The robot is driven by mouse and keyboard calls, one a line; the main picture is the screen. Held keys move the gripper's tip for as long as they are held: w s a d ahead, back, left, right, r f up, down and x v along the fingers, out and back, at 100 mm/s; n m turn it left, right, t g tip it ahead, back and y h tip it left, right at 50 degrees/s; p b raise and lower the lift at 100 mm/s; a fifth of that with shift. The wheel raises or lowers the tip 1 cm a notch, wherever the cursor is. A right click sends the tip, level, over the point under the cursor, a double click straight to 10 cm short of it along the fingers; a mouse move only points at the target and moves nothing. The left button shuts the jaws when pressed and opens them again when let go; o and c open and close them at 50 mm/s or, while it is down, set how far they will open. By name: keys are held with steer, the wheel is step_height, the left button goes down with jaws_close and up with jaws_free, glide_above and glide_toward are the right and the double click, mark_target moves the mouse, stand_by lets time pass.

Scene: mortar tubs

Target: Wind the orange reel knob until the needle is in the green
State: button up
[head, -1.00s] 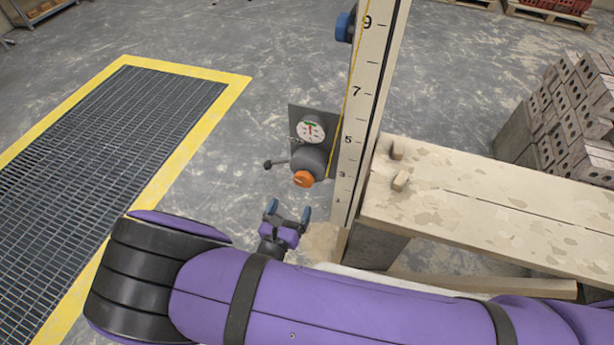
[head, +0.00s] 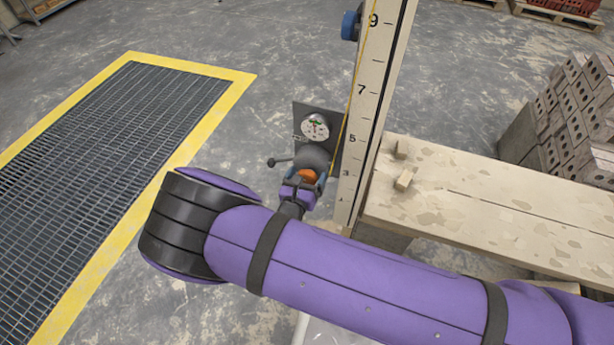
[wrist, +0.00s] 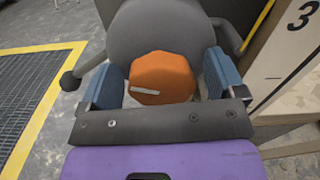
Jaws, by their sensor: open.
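The orange reel knob (wrist: 161,80) sits on the front of the grey reel (wrist: 160,32), with a pale mark low on its face. In the head view the knob (head: 307,175) is partly covered by my gripper. My gripper (wrist: 163,78) is open, with one blue finger on each side of the knob. A small gap shows on both sides, so the fingers do not appear to grip it. The round white gauge (head: 315,126) above the reel has a green patch near its top and a red needle, too small to read exactly.
A tall numbered board (head: 365,120) stands close on the right of the reel. A dark lever (head: 277,162) sticks out on its left. A bench of planks (head: 480,200) lies to the right, and a yellow-edged floor grating (head: 110,140) to the left.

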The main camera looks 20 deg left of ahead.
steer(key=c, duration=0.9)
steer(key=shift+d+m, duration=0.1)
steer(key=shift+m, duration=2.3)
steer(key=shift+c, duration=0.2)
steer(key=o, duration=0.9)
steer(key=shift+o, duration=0.2)
steer(key=s, duration=1)
steer(key=shift+s+a, duration=0.4)
steer(key=shift+a, duration=0.05)
